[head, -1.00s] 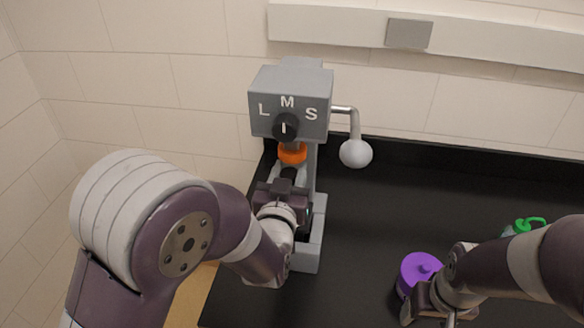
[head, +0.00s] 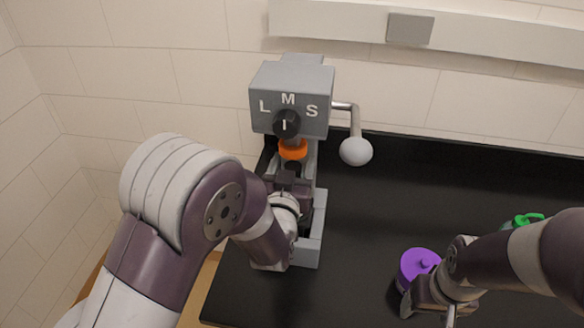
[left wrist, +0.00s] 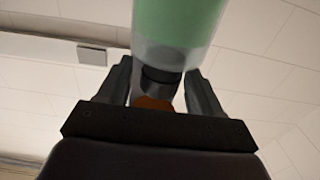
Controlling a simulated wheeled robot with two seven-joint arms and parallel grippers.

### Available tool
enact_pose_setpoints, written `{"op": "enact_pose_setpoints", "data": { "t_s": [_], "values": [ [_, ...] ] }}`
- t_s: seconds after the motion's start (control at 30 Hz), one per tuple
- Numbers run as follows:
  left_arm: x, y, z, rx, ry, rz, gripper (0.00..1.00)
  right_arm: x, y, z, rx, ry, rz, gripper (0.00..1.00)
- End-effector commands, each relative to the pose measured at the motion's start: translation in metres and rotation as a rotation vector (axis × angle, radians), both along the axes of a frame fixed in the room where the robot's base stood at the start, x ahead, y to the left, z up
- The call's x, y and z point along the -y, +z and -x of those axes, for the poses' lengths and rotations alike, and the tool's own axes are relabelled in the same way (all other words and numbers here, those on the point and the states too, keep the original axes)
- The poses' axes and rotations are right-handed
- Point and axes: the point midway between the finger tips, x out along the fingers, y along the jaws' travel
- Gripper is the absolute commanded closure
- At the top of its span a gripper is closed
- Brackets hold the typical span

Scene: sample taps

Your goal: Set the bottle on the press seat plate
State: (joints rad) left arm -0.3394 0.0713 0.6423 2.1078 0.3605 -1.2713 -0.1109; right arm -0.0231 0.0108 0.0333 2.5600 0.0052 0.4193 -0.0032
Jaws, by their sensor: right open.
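The grey press (head: 290,95) stands at the back left of the black bench, with an orange ring (head: 293,150) under its head. My left gripper (head: 290,180) is between the press uprights, below the orange ring; my arm hides most of the seat plate. In the left wrist view, the bottle (left wrist: 178,25), clear with green contents and a black cap (left wrist: 160,79), is between the fingers of my left gripper (left wrist: 158,75), which look shut on it. The orange part (left wrist: 155,103) shows past the cap. My right gripper (head: 428,306) is open beside a purple-lidded jar (head: 420,262).
A lever with a grey ball (head: 356,151) sticks out from the press's right side. A green-topped container (head: 528,219) stands at the right, partly behind my right arm. The middle of the black bench (head: 370,215) is clear. A tiled wall closes the back.

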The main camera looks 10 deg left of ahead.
Motion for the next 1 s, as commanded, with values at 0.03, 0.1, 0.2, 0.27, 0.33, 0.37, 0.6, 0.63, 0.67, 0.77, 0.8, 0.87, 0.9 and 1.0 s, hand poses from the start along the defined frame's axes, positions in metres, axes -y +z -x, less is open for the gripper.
{"op": "enact_pose_setpoints", "data": {
  "t_s": [0.03, 0.1, 0.2, 0.27, 0.33, 0.37, 0.6, 0.63, 0.67, 0.77, 0.8, 0.87, 0.9, 1.0],
  "values": [
    [0.000, 0.004, 0.000, 0.000, 0.000, 0.000, 0.35, 0.000, 0.004, 0.000, 0.000, 0.000, 0.000, 0.31],
    [0.001, 0.002, 0.006, 0.000, -0.001, 0.000, 0.35, 0.000, 0.001, 0.000, 0.001, 0.000, 0.000, 0.31],
    [0.001, 0.001, 0.025, 0.001, -0.003, 0.000, 0.35, 0.000, -0.005, 0.000, 0.000, 0.000, 0.000, 0.31],
    [0.002, 0.000, 0.040, 0.000, -0.005, 0.000, 0.35, 0.000, -0.009, 0.000, 0.000, 0.000, 0.000, 0.31],
    [0.002, 0.000, 0.058, 0.002, -0.005, 0.001, 0.35, 0.000, -0.012, 0.000, 0.000, 0.000, 0.000, 0.31],
    [0.001, 0.001, 0.066, 0.002, -0.004, 0.001, 0.35, 0.000, -0.014, 0.000, 0.000, 0.000, 0.000, 0.31],
    [0.002, 0.002, 0.112, 0.001, -0.004, 0.001, 0.35, 0.000, -0.019, 0.000, 0.000, 0.000, 0.000, 0.31],
    [0.002, 0.002, 0.115, -0.001, -0.003, 0.001, 0.35, 0.000, -0.019, 0.000, 0.000, 0.000, 0.000, 0.31],
    [0.001, 0.001, 0.117, -0.008, -0.003, 0.002, 0.35, 0.000, -0.019, 0.000, 0.000, 0.000, 0.000, 0.31],
    [0.001, -0.018, 0.111, -0.136, -0.020, 0.017, 0.35, 0.000, -0.019, 0.000, 0.000, 0.000, 0.000, 0.31],
    [0.000, -0.033, 0.107, -0.240, -0.035, 0.027, 0.35, 0.000, -0.019, 0.000, 0.000, 0.000, 0.000, 0.31],
    [-0.003, -0.060, 0.106, -0.436, -0.060, 0.040, 0.35, 0.000, -0.019, 0.000, 0.000, 0.000, 0.000, 0.31],
    [-0.007, -0.078, 0.110, -0.579, -0.074, 0.043, 0.35, 0.000, -0.019, 0.000, 0.000, 0.000, 0.000, 0.31],
    [-0.027, -0.113, 0.138, -0.926, -0.084, 0.034, 0.35, 0.000, -0.019, 0.000, 0.000, 0.000, 0.000, 0.31]
  ]
}}
